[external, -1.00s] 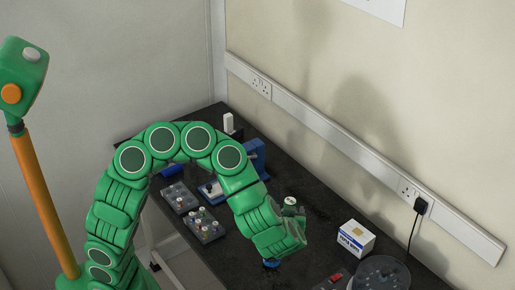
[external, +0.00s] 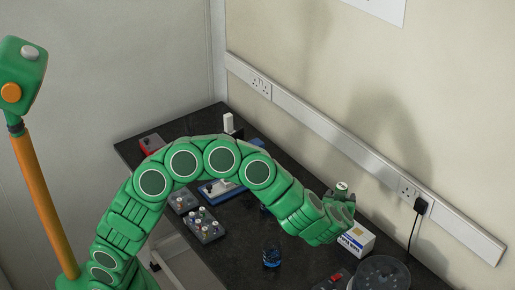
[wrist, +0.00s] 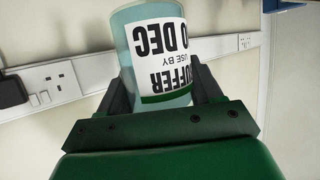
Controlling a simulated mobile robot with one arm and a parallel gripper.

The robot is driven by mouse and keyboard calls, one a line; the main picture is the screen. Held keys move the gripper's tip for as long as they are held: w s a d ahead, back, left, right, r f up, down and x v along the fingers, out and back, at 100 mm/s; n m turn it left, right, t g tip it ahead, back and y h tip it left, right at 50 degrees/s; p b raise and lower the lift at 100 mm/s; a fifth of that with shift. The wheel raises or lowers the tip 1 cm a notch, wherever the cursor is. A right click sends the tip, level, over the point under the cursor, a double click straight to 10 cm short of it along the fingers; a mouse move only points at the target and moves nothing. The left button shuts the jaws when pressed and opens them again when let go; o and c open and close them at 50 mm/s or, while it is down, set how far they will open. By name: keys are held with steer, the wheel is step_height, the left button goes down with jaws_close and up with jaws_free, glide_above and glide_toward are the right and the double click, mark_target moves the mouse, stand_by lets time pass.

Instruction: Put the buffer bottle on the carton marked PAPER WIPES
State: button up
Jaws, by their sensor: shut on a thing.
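The buffer bottle (wrist: 156,45) is pale teal with a white label, and fills the upper middle of the wrist view, between the two dark fingers. My gripper (wrist: 160,88) is shut on it. In the external view my gripper (external: 342,205) is at the right end of the arm, and the bottle's pale top (external: 342,187) shows above it. The white carton with blue lettering and a yellow patch (external: 361,240) stands just beyond and below my gripper, which hides its left part. I cannot tell whether the bottle touches the carton.
A round clear dish (external: 380,272) and a small red-topped item (external: 337,277) are near the carton. A dark blue round item (external: 271,256) stands left of it. A black plug and cable (external: 420,205) hang on the wall behind.

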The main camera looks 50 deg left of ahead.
steer(key=shift+w+d+f, duration=0.4)
steer(key=shift+w+f, duration=0.95)
steer(key=shift+w, duration=0.15)
steer(key=shift+w+d+f, duration=0.4)
steer(key=shift+w+f, duration=0.9)
steer(key=shift+w, duration=0.2)
steer(key=shift+w+d+f, duration=0.4)
steer(key=shift+w+f, duration=0.95)
steer(key=shift+w, duration=0.15)
steer(key=shift+f, duration=1.5)
steer(key=shift+f, duration=0.1)
steer(key=o, duration=1.2)
